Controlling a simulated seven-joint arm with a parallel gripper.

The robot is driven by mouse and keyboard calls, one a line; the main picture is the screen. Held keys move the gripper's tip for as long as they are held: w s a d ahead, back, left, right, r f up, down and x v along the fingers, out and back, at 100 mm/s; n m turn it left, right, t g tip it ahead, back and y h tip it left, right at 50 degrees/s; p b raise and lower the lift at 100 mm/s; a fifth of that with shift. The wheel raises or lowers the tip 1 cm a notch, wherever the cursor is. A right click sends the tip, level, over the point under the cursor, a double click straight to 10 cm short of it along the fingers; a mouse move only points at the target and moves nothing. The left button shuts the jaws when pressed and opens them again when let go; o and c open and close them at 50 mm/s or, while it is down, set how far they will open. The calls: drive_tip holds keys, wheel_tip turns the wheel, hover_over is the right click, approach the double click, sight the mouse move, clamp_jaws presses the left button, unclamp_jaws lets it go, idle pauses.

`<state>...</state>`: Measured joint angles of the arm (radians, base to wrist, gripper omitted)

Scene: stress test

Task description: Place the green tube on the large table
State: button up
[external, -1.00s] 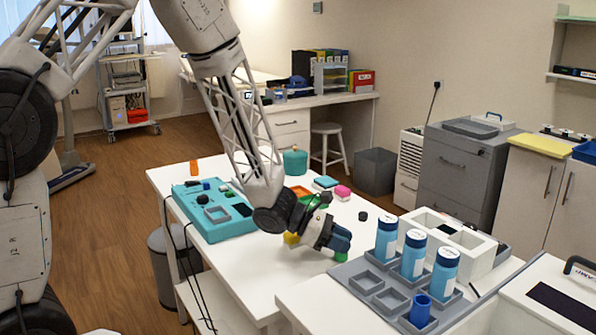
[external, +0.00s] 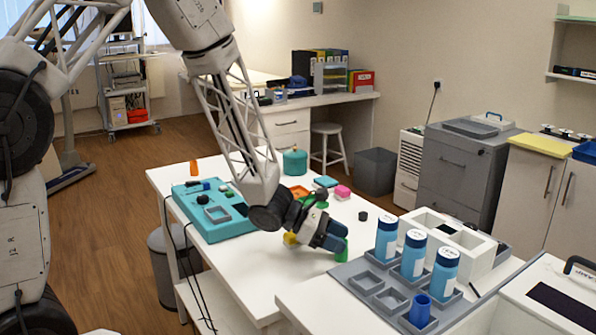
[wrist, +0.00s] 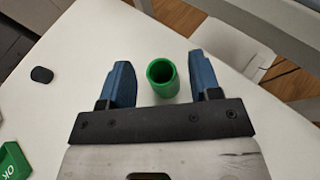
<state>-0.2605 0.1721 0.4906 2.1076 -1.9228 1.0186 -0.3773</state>
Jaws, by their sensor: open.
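The green tube (external: 342,252) stands upright on the white table (external: 265,262), near its right edge beside the grey rack. In the wrist view the tube (wrist: 162,78) shows its open round top, between my two blue fingers and apart from both. My gripper (external: 335,238) is open and empty, tilted down toward the table. In the wrist view my gripper (wrist: 162,65) has one finger on either side of the tube. In the external view the fingers partly hide the tube's upper part.
A grey rack (external: 358,281) with blue-capped bottles (external: 413,254) and a small blue cup (external: 420,310) is close to the right. A dark piece (external: 363,216) is behind my gripper. The front of the white table is clear.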

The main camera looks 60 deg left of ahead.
drive_tip(key=v, duration=1.1)
drive_tip(key=shift+d, duration=0.1)
idle(0.6)
drive_tip(key=s+d+r+m+g+y, duration=0.1)
drive_tip(key=s+d+r+m+g, duration=0.6)
drive_tip(key=s+d+r+m, duration=0.6)
drive_tip(key=s+a+r+m+y, duration=0.1)
drive_tip(key=s+r+m+y, duration=0.3)
drive_tip(key=s+m, duration=0.3)
drive_tip(key=s+a+r+m+y, duration=0.1)
drive_tip(key=s+r+m+y, duration=0.3)
drive_tip(key=s, duration=0.6)
drive_tip(key=shift+s+r+m+y, duration=0.3)
drive_tip(key=shift+r+m, duration=1.1)
drive_tip(key=shift+m, duration=0.2)
drive_tip(key=shift+a, duration=0.15)
